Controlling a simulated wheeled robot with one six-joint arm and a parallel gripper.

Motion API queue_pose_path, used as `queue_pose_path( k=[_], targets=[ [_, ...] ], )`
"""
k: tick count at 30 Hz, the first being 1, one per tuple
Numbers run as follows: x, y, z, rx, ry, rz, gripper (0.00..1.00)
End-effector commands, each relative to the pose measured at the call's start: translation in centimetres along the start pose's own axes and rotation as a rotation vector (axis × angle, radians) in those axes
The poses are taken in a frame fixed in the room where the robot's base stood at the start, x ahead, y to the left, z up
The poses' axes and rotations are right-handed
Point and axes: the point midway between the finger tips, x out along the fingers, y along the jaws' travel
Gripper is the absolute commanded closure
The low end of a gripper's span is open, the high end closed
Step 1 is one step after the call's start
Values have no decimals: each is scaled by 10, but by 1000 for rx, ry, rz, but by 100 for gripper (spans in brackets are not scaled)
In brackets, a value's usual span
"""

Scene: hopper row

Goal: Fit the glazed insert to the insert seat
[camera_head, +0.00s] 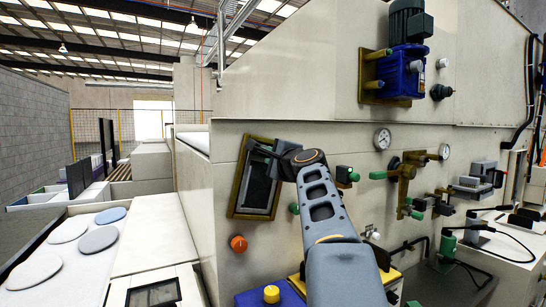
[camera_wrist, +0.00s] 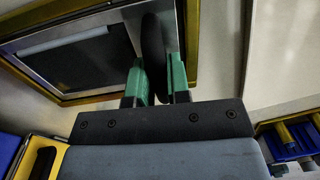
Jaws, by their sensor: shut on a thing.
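The insert seat (camera_head: 236,200) is a brass-coloured upright frame on the pale machine wall, left of centre in the head view. The glazed insert (camera_head: 258,183), a dark pane with a grey rim, shows inside the frame's outline. In the wrist view the pane (camera_wrist: 75,60) lies within the brass frame (camera_wrist: 110,95). My gripper (camera_wrist: 157,80) has green fingers shut on a dark upright piece (camera_wrist: 153,45), apparently the insert's handle. In the head view my gripper (camera_head: 266,150) is at the insert's upper right, partly hidden by my wrist. I cannot tell whether the insert is fully seated.
An orange knob (camera_head: 238,243) sits below the seat. Gauges (camera_head: 382,139), green-handled valves and a blue motor (camera_head: 402,72) project from the wall at right. A bench with round pads (camera_head: 98,239) stands at left. A blue box with a yellow knob (camera_head: 271,293) is low in front.

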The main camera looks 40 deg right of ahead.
Motion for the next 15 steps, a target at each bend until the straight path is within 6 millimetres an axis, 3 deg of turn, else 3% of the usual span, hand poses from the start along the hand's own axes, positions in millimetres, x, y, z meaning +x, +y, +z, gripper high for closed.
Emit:
queue_pose_path(
  k=[3,4,13,15],
  targets=[
    [0,0,0,0,0,-1,100],
    [0,0,0,0,0,-1,82],
    [0,0,0,0,0,0,53],
    [0,0,0,0,0,0,53]
  ],
)
